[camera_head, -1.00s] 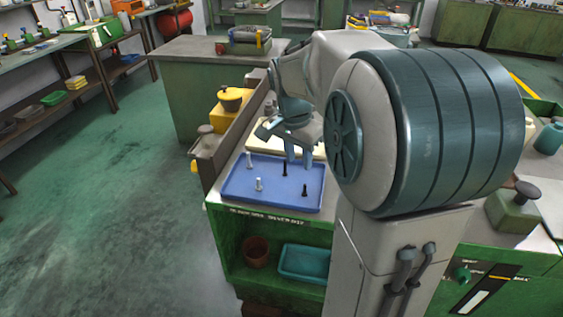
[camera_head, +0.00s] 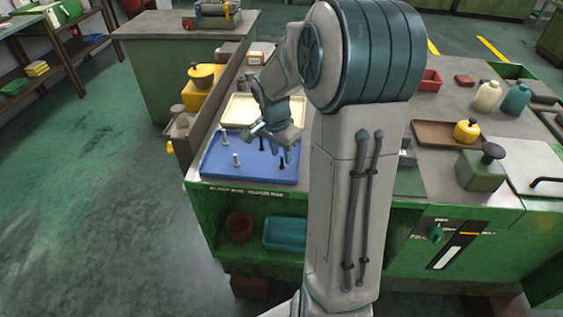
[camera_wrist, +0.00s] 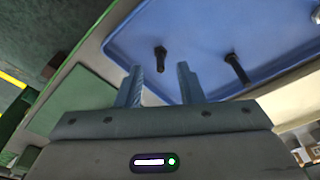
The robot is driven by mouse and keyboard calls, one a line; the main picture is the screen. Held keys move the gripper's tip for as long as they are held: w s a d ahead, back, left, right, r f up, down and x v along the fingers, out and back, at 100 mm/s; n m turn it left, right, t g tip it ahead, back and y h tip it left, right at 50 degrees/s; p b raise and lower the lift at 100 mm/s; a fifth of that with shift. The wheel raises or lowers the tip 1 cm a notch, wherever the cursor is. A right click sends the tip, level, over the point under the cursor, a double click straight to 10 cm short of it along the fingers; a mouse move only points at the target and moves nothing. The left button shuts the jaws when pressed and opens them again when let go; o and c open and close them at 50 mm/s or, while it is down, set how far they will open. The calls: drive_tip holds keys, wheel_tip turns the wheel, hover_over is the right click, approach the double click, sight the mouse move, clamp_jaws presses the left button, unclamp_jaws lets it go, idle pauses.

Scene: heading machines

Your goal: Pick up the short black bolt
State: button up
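Two black bolts stand upright on the blue tray (camera_head: 215,170). In the wrist view the shorter-looking black bolt (camera_wrist: 160,58) shows just beyond the gap between my fingers, and the longer-looking one (camera_wrist: 237,68) is right of the right finger. In the head view one black bolt (camera_head: 282,164) is near the tray's front right and the other (camera_head: 262,144) is farther back; their lengths are hard to compare there. My gripper (camera_wrist: 160,85) is open and empty above the tray, apart from both bolts.
Two silver bolts (camera_head: 236,159) stand on the tray's left part. A cream tray (camera_head: 238,111) lies behind the blue tray. A raised wall (camera_head: 205,108) with yellow containers runs along the left.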

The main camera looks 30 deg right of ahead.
sight(282, 162)
drive_tip(key=shift+w+d+f, duration=0.1)
drive_tip(key=shift+f, duration=0.65)
drive_tip(key=shift+w+d+f, duration=0.1)
drive_tip(key=shift+f, duration=0.6)
drive_tip(key=shift+s, duration=0.1)
drive_tip(key=shift+c, duration=0.3)
clamp_jaws()
